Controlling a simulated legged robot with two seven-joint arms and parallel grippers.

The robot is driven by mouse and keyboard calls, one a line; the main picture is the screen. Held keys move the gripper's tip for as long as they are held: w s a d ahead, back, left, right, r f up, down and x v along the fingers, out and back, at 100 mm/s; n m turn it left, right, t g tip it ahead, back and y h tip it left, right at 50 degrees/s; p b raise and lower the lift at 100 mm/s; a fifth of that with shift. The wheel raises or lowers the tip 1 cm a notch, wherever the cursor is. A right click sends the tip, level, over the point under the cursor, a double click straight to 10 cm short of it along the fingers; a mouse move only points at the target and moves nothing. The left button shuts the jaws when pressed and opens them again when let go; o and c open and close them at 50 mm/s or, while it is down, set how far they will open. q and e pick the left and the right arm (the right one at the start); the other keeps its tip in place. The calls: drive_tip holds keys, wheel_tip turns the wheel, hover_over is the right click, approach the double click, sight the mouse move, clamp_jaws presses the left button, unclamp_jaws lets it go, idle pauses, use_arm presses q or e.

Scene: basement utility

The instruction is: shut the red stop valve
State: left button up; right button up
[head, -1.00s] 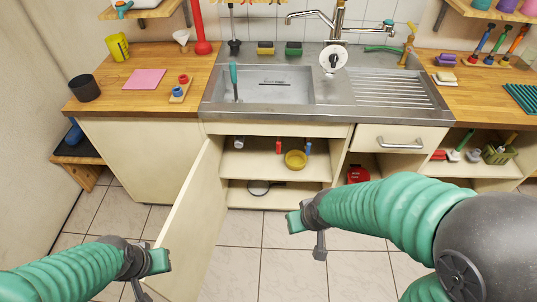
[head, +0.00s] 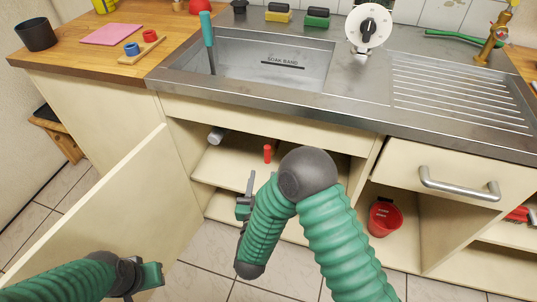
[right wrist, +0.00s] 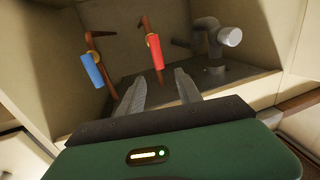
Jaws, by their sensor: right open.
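The red stop valve (head: 267,154) shows as a small red handle inside the open cabinet under the sink. In the right wrist view its red lever (right wrist: 157,52) hangs on a copper pipe, beyond the fingertips and roughly between them. My right gripper (head: 247,197) is at the cabinet opening, below and left of the valve in the head view. In the wrist view its two fingers (right wrist: 160,88) are apart and empty, not touching the lever. My left gripper (head: 142,277) is low at the left, by the open door; its jaws are unclear.
A blue lever (right wrist: 92,70) on another copper pipe is left of the red one, and a grey drain pipe (right wrist: 213,45) is right. The cabinet door (head: 110,215) stands open at left. A red bucket (head: 383,217) stands in the right compartment.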

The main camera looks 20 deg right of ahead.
sight(266, 152)
drive_tip(key=b+x, duration=0.1)
drive_tip(key=x, duration=0.3)
drive_tip(key=b+x, duration=0.1)
drive_tip(key=x, duration=0.2)
drive_tip(key=d+b+x, duration=0.1)
drive_tip(key=x, duration=0.3)
drive_tip(key=shift+w+f, duration=0.15)
drive_tip(key=shift+f, duration=0.05)
drive_tip(key=shift+w, duration=0.2)
drive_tip(key=shift+a+r, duration=0.2)
drive_tip(key=shift+a, duration=0.25)
drive_tip(key=shift+d, duration=0.3)
drive_tip(key=c, duration=0.7)
drive_tip(key=shift+f, duration=0.1)
clamp_jaws()
use_arm(q)
drive_tip(key=f, duration=0.3)
drive_tip(key=shift+a+f, duration=0.25)
drive_tip(key=shift+f, duration=0.05)
use_arm(e)
drive_tip(key=shift+a, duration=0.1)
